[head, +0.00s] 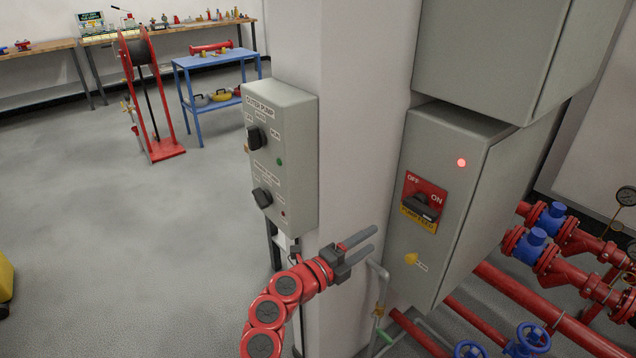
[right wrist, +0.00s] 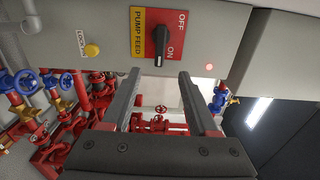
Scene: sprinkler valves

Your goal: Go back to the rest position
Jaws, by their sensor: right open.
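My right gripper (head: 362,243) is in front of the white pillar, below and left of the pump feed switch (head: 421,201). Its two fingers are parallel and apart, with nothing between them; they also show in the right wrist view (right wrist: 158,92). The switch has a black handle on a red and yellow plate. In the right wrist view the switch (right wrist: 158,40) is beyond the fingertips, and the fingers do not grip it. A red lamp (head: 461,163) is lit on the same grey cabinet (head: 470,135). My left gripper is not in view.
A grey outer pump box (head: 297,165) with two black knobs is on the pillar, close to my right arm. Red pipes (head: 530,300) with blue valves stand at the right. A blue table (head: 215,60) and a red reel stand (head: 150,95) are farther back. Open floor (head: 110,240) lies at left.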

